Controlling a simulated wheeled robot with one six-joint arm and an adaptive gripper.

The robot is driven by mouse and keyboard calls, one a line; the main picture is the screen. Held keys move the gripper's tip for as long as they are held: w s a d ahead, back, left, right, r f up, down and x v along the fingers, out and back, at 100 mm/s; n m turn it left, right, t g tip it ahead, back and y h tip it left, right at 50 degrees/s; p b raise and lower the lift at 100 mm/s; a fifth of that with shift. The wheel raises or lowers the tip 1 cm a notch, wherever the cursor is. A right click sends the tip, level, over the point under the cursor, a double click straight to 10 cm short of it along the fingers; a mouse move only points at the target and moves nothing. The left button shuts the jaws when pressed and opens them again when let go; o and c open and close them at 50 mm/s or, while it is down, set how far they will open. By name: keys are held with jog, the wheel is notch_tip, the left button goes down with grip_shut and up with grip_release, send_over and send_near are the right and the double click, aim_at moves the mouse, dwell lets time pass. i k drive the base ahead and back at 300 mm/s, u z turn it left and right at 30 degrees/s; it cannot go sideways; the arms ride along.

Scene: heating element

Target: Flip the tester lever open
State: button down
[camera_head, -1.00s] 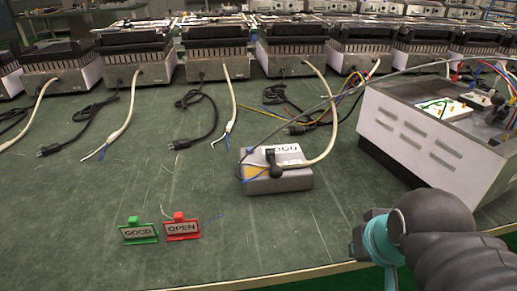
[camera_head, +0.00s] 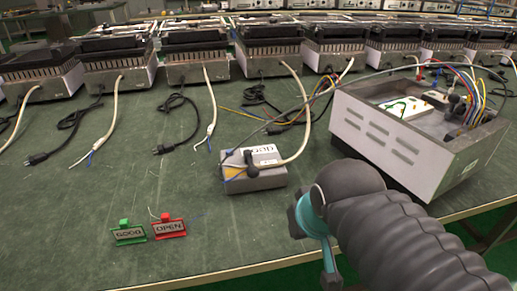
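The tester (camera_head: 253,179) is a small grey box with a yellow patch on the green table, left of the large white and grey unit. Its black lever (camera_head: 250,165) stands on top, near a white label and where a pale cable and thin wires arrive. I cannot tell from here whether the lever is open or closed. My arm enters at the lower right, with a dark ribbed sleeve and a teal part. My gripper's fingertips do not show. The arm is apart from the tester, to its lower right.
A large white and grey unit (camera_head: 385,140) with coloured wires stands at the right. Heaters (camera_head: 118,62) with trailing cables line the back.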

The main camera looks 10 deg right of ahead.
aim_at(253, 172)
jog(key=z, duration=0.95)
jog(key=k, duration=1.85)
jog(key=u, duration=0.9)
jog(key=i, duration=1)
